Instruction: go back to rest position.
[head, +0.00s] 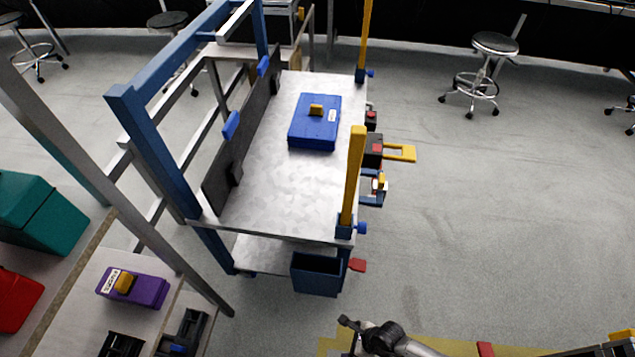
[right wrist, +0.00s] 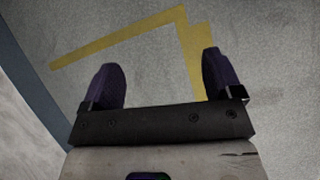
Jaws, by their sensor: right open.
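In the right wrist view my right gripper (right wrist: 165,85) is open. Its two dark purple fingers stand well apart with nothing between them. My left gripper is not in view. In the head view a grey and black jointed part shows at the bottom edge; I cannot tell what it is.
A metal-topped workbench (head: 265,190) with a blue frame holds a blue case (head: 312,133). A blue bin (head: 316,275) hangs at its near end. A purple case (head: 145,289) lies on a surface at lower left. A stool (head: 490,45) stands at back right. Floor right of the bench is clear.

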